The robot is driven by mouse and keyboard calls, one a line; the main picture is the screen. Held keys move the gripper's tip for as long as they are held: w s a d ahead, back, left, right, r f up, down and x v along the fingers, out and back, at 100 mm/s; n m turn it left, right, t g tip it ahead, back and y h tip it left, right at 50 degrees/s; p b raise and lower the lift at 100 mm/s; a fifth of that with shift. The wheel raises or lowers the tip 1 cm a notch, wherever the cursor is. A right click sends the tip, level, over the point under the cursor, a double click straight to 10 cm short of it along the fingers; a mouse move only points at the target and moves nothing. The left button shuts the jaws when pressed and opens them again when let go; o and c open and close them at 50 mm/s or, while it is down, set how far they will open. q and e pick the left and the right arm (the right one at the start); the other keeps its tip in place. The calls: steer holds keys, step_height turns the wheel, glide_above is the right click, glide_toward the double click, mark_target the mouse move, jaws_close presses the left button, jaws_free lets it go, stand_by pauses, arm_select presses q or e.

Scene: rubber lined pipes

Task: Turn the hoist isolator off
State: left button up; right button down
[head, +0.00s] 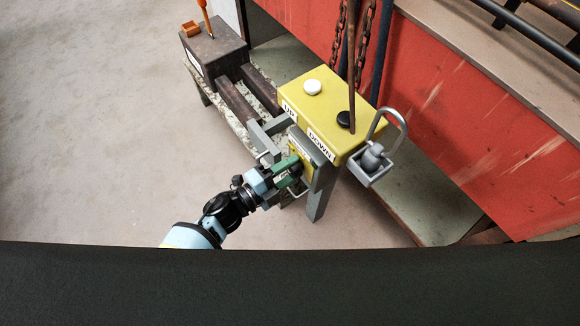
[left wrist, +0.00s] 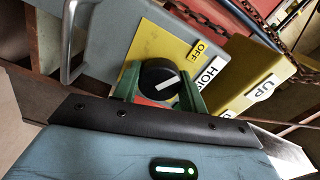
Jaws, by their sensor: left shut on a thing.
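The hoist isolator is a grey box with a yellow plate (left wrist: 151,45) lettered OFF and HOIST, seen close in the left wrist view. Its round black knob (left wrist: 158,77) has a white pointer line, slanted toward the upper right of that picture. My left gripper (left wrist: 156,90) has its green fingers on either side of the knob, shut on it. In the head view my left gripper (head: 289,171) reaches the front of the isolator's yellow plate (head: 302,148) and hides the knob. My right gripper is not in view.
A yellow box (head: 330,105) lettered UP and DOWN, with a white and a black button, stands just behind. A grey padlock (head: 373,158) sits in a holder at its right. Rusty chains hang behind. A dark block (head: 213,50) lies far left. The floor at left is clear.

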arm_select(q)
steer(key=n, duration=0.2)
steer(key=shift+n+p, duration=0.3)
steer(key=shift+p, duration=0.05)
steer(key=shift+n+p, duration=0.3)
steer(key=shift+n, duration=1.2)
steer(key=o, duration=1)
steer(key=v, duration=0.8)
steer(key=shift+p, duration=0.3)
